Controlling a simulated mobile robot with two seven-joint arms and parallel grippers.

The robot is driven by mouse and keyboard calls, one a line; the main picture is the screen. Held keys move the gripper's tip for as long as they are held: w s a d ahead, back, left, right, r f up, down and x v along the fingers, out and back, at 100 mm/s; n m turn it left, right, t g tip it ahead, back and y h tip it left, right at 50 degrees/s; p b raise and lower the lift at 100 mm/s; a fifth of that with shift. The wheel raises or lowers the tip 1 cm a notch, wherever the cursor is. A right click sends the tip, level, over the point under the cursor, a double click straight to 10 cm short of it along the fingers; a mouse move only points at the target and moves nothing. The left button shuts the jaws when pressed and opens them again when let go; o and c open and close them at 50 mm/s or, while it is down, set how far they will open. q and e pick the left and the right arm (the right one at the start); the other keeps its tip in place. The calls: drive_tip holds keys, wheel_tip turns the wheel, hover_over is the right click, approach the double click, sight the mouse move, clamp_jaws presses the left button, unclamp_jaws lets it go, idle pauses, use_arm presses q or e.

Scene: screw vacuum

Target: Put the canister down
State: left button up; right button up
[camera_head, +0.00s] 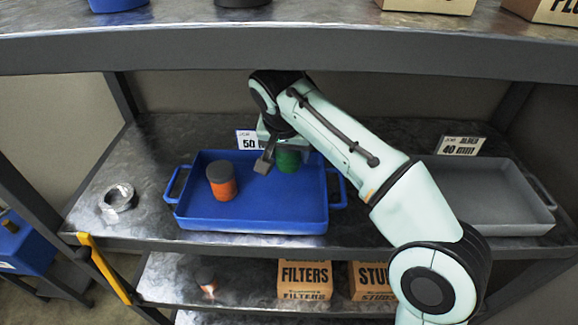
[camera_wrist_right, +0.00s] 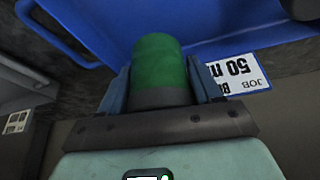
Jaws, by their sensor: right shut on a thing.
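A green canister (camera_head: 288,160) is in my right gripper (camera_head: 268,155), over the back of the blue tray (camera_head: 265,213). In the right wrist view the green canister (camera_wrist_right: 160,65) sits between both fingers, its dark end towards the palm. I cannot tell whether it touches the tray floor. An orange canister with a dark lid (camera_head: 221,182) stands in the left part of the same tray. A card reading 50 (camera_head: 246,139) is behind the tray. My left gripper is not in view.
A grey tray (camera_head: 480,200) is at the right, with a card reading 40 (camera_head: 461,145) behind it. A metal ring (camera_head: 117,198) lies left of the blue tray. An upper shelf (camera_head: 200,50) overhangs this one. Boxes (camera_head: 305,279) stand below.

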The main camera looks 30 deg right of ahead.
sight(287, 156)
drive_tip(key=shift+s+f, duration=0.3)
drive_tip(key=shift+f, duration=0.5)
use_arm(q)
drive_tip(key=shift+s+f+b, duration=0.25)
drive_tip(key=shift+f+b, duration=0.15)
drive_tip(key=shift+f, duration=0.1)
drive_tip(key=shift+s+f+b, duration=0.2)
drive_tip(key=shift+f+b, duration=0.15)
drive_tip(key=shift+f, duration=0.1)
use_arm(e)
drive_tip(key=shift+w+f, duration=0.1)
drive_tip(key=shift+f, duration=1.8)
drive_tip(key=shift+f, duration=0.2)
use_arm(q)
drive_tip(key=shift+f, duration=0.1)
use_arm(e)
drive_tip(key=o, duration=1.1)
drive_tip(key=shift+r, duration=0.1)
drive_tip(key=shift+a+r, duration=0.15)
drive_tip(key=shift+r, duration=0.3)
drive_tip(key=p+v, duration=0.1)
drive_tip(key=v, duration=0.6)
drive_tip(key=shift+f, duration=0.1)
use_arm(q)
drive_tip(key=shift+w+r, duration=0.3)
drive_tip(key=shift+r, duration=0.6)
